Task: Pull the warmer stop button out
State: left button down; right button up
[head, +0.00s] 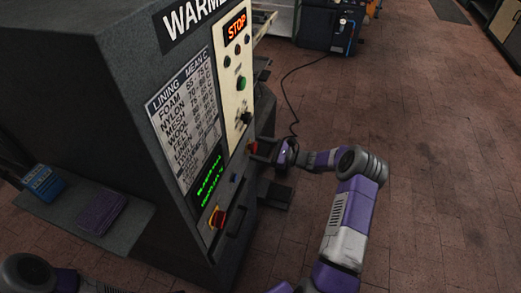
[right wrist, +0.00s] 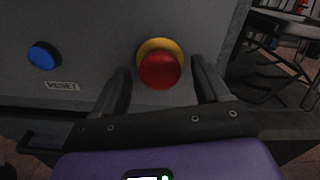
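The warmer (head: 120,120) is a big dark cabinet at the left of the head view, its display reading STOP. The stop button is a red mushroom head (right wrist: 160,70) on a yellow collar (right wrist: 160,46) in the right wrist view. In the head view a small red part of it (head: 252,146) shows at the panel's right edge. My right gripper (right wrist: 160,78) is open, with one finger on each side of the red head; it also shows in the head view (head: 263,151). I cannot tell if the fingers touch it. My left gripper is out of view.
A blue button (right wrist: 44,55) above a RESET label (right wrist: 62,86) is left of the stop button. A red-and-yellow switch (head: 217,217) sits lower on the warmer's front. A shelf (head: 140,222) holds a blue box (head: 43,183). The brick floor at right is mostly clear.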

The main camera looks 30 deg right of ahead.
grip_shut()
jog(key=shift+s+d, duration=0.4)
jog(key=shift+s, duration=0.1)
jog(key=shift+o, duration=0.2)
grip_release()
jog(key=p+v, duration=0.2)
jog(key=v, duration=0.5)
jog(key=shift+s+d, duration=0.2)
